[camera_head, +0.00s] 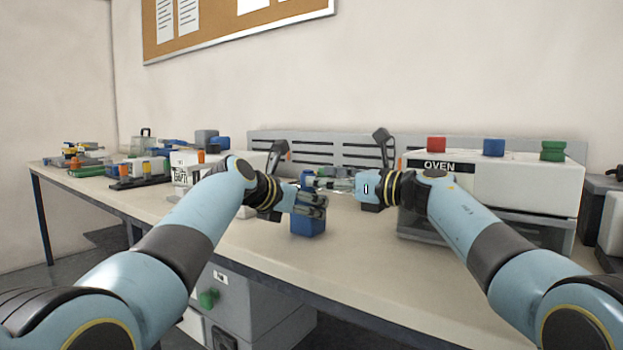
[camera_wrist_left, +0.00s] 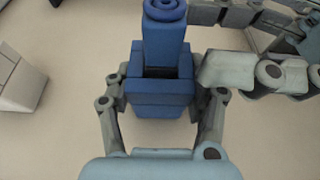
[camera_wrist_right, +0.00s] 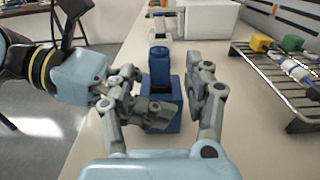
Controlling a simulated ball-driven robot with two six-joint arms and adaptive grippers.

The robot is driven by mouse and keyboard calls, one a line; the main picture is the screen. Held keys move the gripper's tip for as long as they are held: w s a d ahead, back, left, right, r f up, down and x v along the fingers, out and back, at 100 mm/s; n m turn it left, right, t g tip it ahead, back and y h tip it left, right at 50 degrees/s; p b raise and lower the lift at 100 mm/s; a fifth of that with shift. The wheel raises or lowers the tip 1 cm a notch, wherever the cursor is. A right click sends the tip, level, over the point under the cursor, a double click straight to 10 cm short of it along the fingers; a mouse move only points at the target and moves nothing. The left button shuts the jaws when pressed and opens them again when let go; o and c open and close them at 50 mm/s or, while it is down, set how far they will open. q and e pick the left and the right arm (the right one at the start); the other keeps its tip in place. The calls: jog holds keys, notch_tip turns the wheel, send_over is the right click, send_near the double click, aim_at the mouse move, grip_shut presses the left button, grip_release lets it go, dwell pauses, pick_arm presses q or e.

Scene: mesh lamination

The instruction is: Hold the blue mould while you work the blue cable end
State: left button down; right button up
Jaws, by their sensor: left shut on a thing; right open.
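The blue mould (camera_head: 308,226) stands on the bench in front of me. My left gripper (camera_head: 312,204) is shut on it; in the left wrist view its fingers (camera_wrist_left: 165,97) lie on both sides of the slotted mould block (camera_wrist_left: 160,108). A blue upright piece with a round top, perhaps the cable end (camera_wrist_left: 165,14), rises at the mould; it also shows in the right wrist view (camera_wrist_right: 159,66). I cannot tell whether it is seated. My right gripper (camera_wrist_right: 166,76) is open, its fingers on either side of this piece. Left fingers partly hide the mould.
A white oven (camera_head: 490,185) with coloured blocks on top stands at the right. A wire rack (camera_wrist_right: 285,85) holding small coloured pieces stands beside the right gripper. Other equipment (camera_head: 140,170) fills the far left. The bench front (camera_head: 370,260) is clear.

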aim_at(308, 173)
jog(key=shift+x, duration=2.25)
grip_shut()
jog(key=c, duration=0.8)
grip_release()
grip_shut()
jog(key=shift+r, duration=0.1)
jog(key=shift+r, duration=1.4)
jog(key=shift+r, duration=0.1)
